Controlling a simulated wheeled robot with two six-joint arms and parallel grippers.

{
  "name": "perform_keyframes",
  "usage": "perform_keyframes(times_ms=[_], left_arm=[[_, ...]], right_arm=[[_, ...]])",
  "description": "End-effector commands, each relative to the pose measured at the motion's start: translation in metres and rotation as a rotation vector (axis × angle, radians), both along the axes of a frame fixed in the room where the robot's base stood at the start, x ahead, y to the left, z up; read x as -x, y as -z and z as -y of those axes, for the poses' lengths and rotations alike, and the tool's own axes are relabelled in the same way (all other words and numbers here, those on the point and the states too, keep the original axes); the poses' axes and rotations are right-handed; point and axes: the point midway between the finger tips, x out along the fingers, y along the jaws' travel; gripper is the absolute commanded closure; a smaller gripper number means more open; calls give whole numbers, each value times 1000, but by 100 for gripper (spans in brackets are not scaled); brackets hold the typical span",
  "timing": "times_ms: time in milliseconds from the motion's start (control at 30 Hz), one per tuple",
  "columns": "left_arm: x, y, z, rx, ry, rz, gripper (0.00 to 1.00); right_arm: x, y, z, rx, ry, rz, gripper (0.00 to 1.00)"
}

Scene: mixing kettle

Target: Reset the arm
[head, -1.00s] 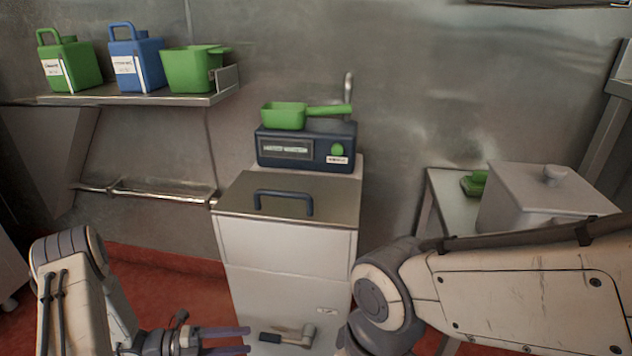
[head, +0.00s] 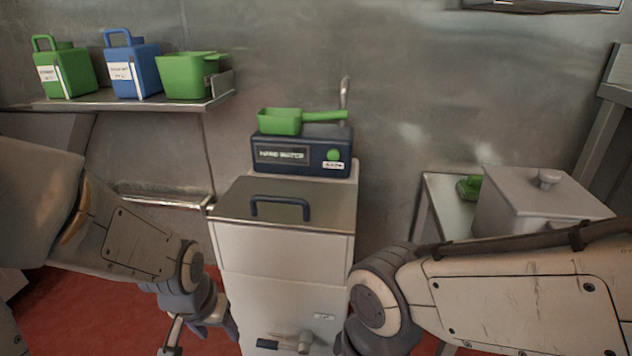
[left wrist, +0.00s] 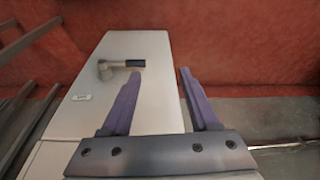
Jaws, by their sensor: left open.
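My left arm comes in from the left in the head view, bent downward. My left gripper (head: 202,338) is low in front of the left side of the white kettle cabinet (head: 285,255), partly cut off by the bottom edge. In the left wrist view its two purple fingers (left wrist: 157,85) stand apart with nothing between them. Beyond them is the cabinet front with its grey tap and dark handle (left wrist: 120,66). My right arm crosses the lower right of the head view; its gripper is out of frame.
A dark-handled lid (head: 285,200) covers the cabinet. A green scoop (head: 285,121) sits on the dark blue control box (head: 300,153) behind it. A wall shelf (head: 130,102) holds green and blue containers. A lidded white bin (head: 535,200) stands on a side table at right.

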Motion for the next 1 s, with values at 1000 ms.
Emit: perform_keyframes(times_ms=[1000], left_arm=[[134, -223, 130, 11, 597, -207, 39]], right_arm=[[0, -169, 0, -1, 0, 1, 100]])
